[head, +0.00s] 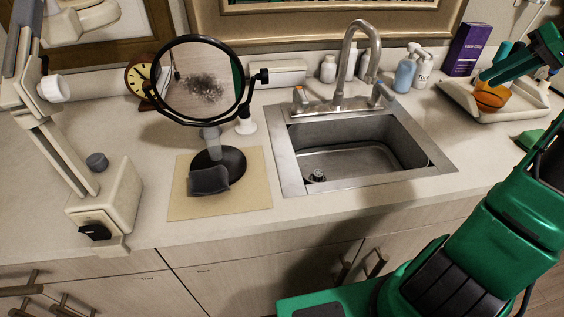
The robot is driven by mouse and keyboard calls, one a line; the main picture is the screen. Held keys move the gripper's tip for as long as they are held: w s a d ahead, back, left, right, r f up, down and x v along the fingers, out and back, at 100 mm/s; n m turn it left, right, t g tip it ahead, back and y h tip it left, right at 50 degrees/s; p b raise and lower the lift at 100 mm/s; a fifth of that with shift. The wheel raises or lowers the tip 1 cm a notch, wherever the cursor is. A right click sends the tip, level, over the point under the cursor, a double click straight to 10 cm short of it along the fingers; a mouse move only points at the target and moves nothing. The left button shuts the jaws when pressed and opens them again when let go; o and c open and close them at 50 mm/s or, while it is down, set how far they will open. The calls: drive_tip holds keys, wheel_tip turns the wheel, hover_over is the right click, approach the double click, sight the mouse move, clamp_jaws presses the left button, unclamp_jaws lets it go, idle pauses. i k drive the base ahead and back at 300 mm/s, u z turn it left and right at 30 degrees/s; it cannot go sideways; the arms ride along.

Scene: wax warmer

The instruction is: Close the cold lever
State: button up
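The cold lever (383,93) is the right-hand handle of the sink faucet, with a bluish mark on it. It stands to the right of the tall curved metal spout (347,65). The other handle (299,97), with an orange-red mark, is on the left of the spout. I cannot make out a water stream, and the levers are too small to judge their exact angle. The end of my green arm, with my gripper (484,80), is at the upper right, over the tray and well to the right of the cold lever. Its finger opening cannot be made out.
The steel sink basin (345,160) is below the faucet. Blue (405,74) and white (424,71) bottles stand just right of the cold lever. A purple box (469,50) and a white tray (533,113) are farther right. A round mirror (198,82) stands left of the sink.

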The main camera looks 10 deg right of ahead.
sight(380, 88)
drive_tip(key=z, duration=0.65)
drive_tip(key=k, duration=0.65)
drive_tip(key=u, duration=1.2)
